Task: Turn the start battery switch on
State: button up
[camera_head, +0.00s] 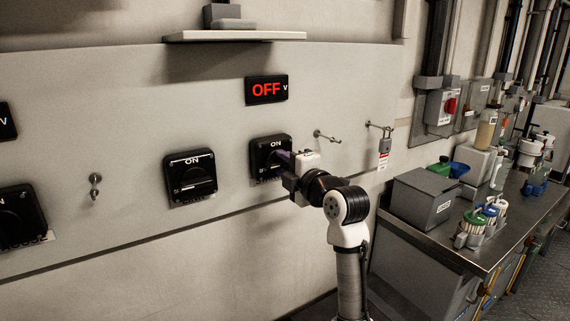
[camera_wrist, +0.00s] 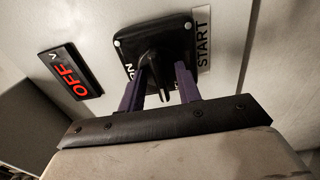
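The start battery switch (camera_wrist: 127,42) is a black square plate in the wrist view, with a white START label (camera_wrist: 203,40) beside it. Its black knob handle (camera_wrist: 156,68) stands out between the purple fingers of my gripper (camera_wrist: 160,72). The fingers are open, one on each side of the handle, with gaps showing. In the head view my gripper (camera_head: 283,158) is at the right side of this switch (camera_head: 262,150) and hides part of it. The display (camera_head: 267,90) above the switch reads OFF in red; it also shows in the wrist view (camera_wrist: 70,72).
A second switch (camera_head: 190,177) is to the left, and a third (camera_head: 20,217) at the far left edge. A shelf (camera_head: 235,37) juts out above the display. Hooks (camera_head: 327,137) and a tagged padlock (camera_head: 384,147) are to the right. A cluttered metal bench (camera_head: 510,222) stands at right.

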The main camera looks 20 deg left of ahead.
grip_shut()
jog(key=shift+m, duration=0.4)
jog(key=m+b, duration=0.1)
jog(key=m, duration=0.2)
jog(key=shift+m, duration=0.4)
jog(key=m, duration=0.4)
jog(key=shift+m, duration=0.3)
jog(key=m+p, duration=0.1)
jog(key=m, duration=0.3)
jog(key=shift+m+p, duration=0.6)
jog(key=shift+m, duration=1.9)
